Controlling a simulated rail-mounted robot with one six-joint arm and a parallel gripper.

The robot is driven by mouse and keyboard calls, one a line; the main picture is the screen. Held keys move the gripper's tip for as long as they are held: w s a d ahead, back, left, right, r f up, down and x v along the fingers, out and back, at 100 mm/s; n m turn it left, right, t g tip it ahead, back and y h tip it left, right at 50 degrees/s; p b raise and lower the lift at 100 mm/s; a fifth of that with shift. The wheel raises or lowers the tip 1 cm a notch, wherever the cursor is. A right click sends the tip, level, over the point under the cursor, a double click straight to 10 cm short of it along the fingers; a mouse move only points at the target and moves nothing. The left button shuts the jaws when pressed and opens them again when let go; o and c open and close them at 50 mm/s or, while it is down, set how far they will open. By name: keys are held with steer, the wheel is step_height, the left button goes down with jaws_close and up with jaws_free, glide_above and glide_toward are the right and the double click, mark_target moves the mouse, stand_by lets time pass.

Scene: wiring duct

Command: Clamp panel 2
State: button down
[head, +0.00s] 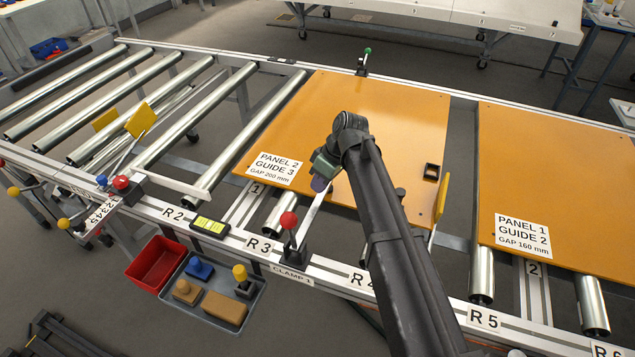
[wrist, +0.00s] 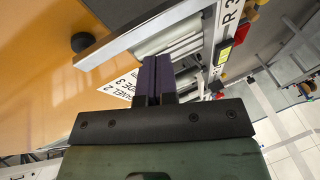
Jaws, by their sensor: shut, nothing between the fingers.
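Panel 2 (head: 385,110) is an orange board lying on the rollers, with its white label (head: 274,168) at the near left corner. Clamp 1 (head: 292,255) stands on the near rail, its red-knobbed lever (head: 289,221) upright. Its silver bar (head: 313,213) reaches over the panel's near edge. In the wrist view the bar (wrist: 140,35) carries a round black pad (wrist: 83,42) above the orange surface; I cannot tell if the pad touches it. My gripper (head: 319,184) is shut and empty by the bar's end. Its purple fingers (wrist: 154,62) point at the bar; contact is unclear.
Panel 1 (head: 555,170) lies to the right across a gap. A red bin (head: 157,262) and a grey tray (head: 212,290) sit below the near rail. Bare rollers lie left.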

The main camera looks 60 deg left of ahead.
steer(key=w+a+r+p, duration=0.1)
steer(key=w+r+p, duration=0.4)
steer(key=w+r, duration=0.2)
steer(key=shift+r, duration=0.2)
steer(key=shift+a, duration=0.1)
steer(key=w+d+m+t, duration=0.1)
steer(key=w+d+m, duration=0.25)
steer(key=d, duration=0.75)
steer(key=w+d+f+m+t, duration=0.15)
steer(key=d+m, duration=0.35)
steer(key=d, duration=0.6)
steer(key=w+d+m+t, duration=0.1)
steer(key=w+d+m, duration=0.35)
steer(key=d, duration=0.55)
steer(key=s+d+m+t+h, duration=0.1)
steer(key=d+m, duration=0.8)
steer(key=d, duration=2.9)
steer(key=shift+s+r+m+h+p, duration=0.25)
steer(key=shift+s+m+p, duration=0.2)
steer(key=shift+s, duration=0.3)
